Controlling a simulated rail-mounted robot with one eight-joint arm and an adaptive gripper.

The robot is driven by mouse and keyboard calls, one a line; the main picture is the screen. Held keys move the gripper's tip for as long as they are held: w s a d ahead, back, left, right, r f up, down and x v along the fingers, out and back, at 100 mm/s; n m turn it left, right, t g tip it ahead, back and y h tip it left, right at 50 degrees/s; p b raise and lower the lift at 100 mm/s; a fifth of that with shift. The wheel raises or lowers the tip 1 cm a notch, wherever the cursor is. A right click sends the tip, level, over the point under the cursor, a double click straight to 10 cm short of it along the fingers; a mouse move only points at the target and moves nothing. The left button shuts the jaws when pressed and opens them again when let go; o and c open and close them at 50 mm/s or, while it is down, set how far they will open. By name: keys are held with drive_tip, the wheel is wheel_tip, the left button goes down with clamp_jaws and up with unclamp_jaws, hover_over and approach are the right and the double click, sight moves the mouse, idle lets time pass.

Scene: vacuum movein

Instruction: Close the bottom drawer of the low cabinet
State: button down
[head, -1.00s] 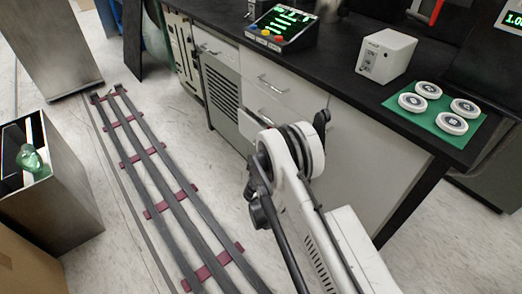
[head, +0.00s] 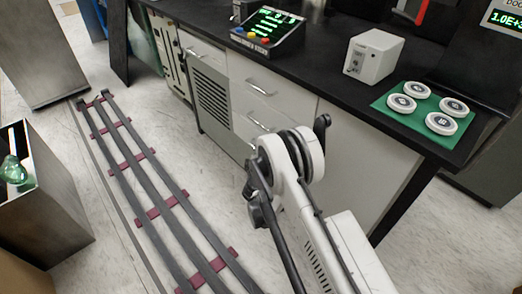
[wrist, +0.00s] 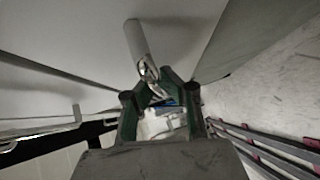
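The low cabinet (head: 291,103) stands under the black counter, with white drawer fronts and metal bar handles. An upper drawer handle (head: 260,87) and a lower handle (head: 261,123) show in the head view. The bottom drawer is hidden behind my arm there, so I cannot tell how far out it is. In the wrist view my gripper (wrist: 160,92) has its green fingers apart, with nothing clearly held between them. A pale bar (wrist: 138,40), probably a handle, hangs from a white panel (wrist: 75,35) just beyond the fingertips. I cannot tell whether they touch.
Floor rails (head: 160,190) run along the left, and also show in the wrist view (wrist: 265,145). A metal bin (head: 50,200) with a green flask stands at far left. The counter holds a white box (head: 372,57) and a green mat (head: 384,104) with several white discs.

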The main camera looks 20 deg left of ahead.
drive_tip(key=c, duration=1.8)
unclamp_jaws()
